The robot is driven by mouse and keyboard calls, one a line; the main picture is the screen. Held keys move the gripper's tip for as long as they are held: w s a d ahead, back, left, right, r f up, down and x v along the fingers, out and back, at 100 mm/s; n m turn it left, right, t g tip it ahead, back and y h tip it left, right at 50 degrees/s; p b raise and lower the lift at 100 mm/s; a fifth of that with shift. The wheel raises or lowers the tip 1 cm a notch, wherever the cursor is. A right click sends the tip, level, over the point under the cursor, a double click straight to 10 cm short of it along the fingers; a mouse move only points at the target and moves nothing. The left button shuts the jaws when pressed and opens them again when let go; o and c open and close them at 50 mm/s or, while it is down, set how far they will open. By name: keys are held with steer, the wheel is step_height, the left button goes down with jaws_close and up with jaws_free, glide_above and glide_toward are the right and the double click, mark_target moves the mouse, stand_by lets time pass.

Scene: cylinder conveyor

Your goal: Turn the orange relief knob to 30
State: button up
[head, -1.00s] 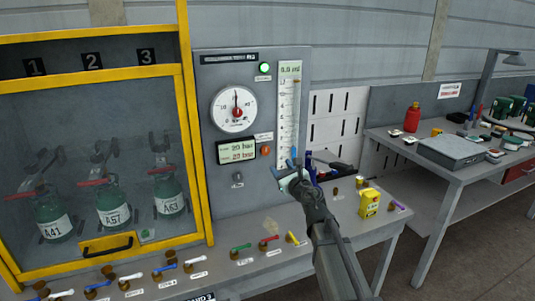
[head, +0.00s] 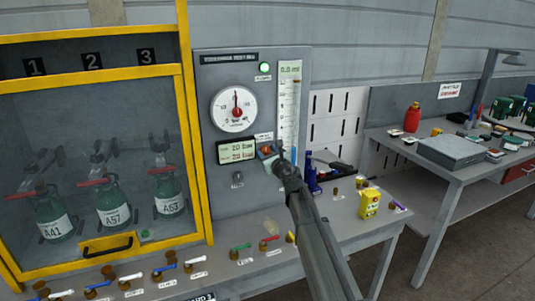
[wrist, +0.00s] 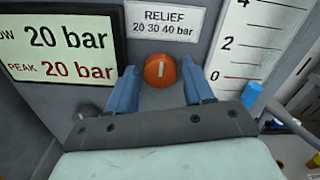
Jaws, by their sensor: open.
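The orange relief knob (wrist: 160,69) is round with a white line that stands about upright in the wrist view. It sits on the grey panel under a white label (wrist: 166,21) reading "RELIEF 20 30 40 bar". My gripper (wrist: 160,73) is open, with one blue finger on each side of the knob; a small gap seems to show at each side, but contact is hard to judge.
A white scale (wrist: 258,40) stands right of the knob. A round gauge (head: 236,108) is above the display. A small dark knob (head: 238,178) sits below it. A yellow-framed cabinet (head: 190,130) with green cylinders stands left. Coloured valve handles line the bench edge (head: 250,270).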

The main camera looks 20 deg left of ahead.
steer(key=shift+w+a, duration=0.1)
steer(key=shift+c, duration=0.4)
steer(key=c, duration=0.7)
steer(key=shift+m, duration=0.4)
steer(key=m, duration=0.3)
steer(key=shift+m, duration=0.4)
steer(key=m, duration=0.4)
steer(key=shift+w+m, duration=0.1)
steer(key=shift+m, duration=0.2)
steer(key=m, duration=0.4)
steer(key=shift+w+d+m, duration=0.1)
steer(key=shift+d+m, duration=0.1)
steer(key=shift+m, duration=2)
